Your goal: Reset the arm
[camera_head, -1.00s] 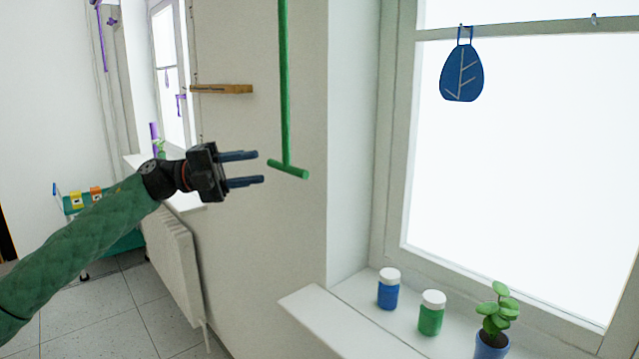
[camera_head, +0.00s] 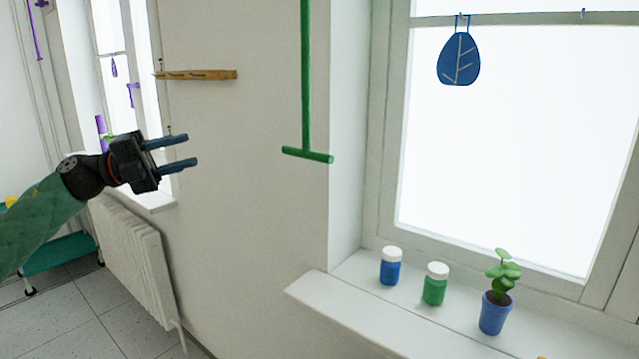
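My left gripper (camera_head: 182,153) is in the left half of the head view, on its green-sleeved arm that comes in from the left. Its two dark blue fingers point right and stand apart with nothing between them. It is in front of the wall, left of a green T-shaped bar (camera_head: 307,150) and below a wooden wall rack (camera_head: 197,75). It touches neither as far as I can see. My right gripper and arm are not in view.
A windowsill (camera_head: 345,308) at the lower right holds a blue jar (camera_head: 391,268), a green jar (camera_head: 435,287) and a potted plant (camera_head: 494,311). A blue leaf-shaped hanger (camera_head: 458,62) hangs at the window. A radiator (camera_head: 135,262) and a teal cart (camera_head: 58,252) are at lower left.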

